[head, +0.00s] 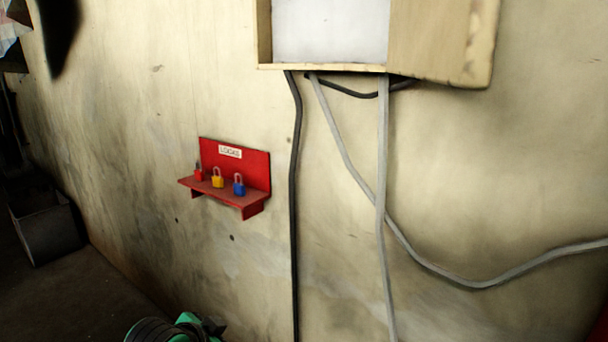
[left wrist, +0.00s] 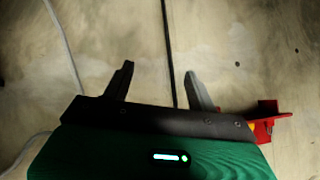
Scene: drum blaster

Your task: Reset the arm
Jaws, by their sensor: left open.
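My left gripper (left wrist: 158,78) shows in the left wrist view with its two dark fingers spread apart and nothing between them. The stained wall lies beyond the fingers. In the head view, only a green and black part of my arm (head: 172,330) shows at the bottom edge, and no fingers can be made out there. My right gripper is in neither view.
A red lock shelf (head: 255,197) on the wall holds red (head: 199,174), yellow (head: 217,180) and blue (head: 239,186) padlocks; part of it also shows in the left wrist view (left wrist: 268,118). Cables (head: 294,200) hang below an open wall box (head: 440,40). A dark bin (head: 45,225) stands left.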

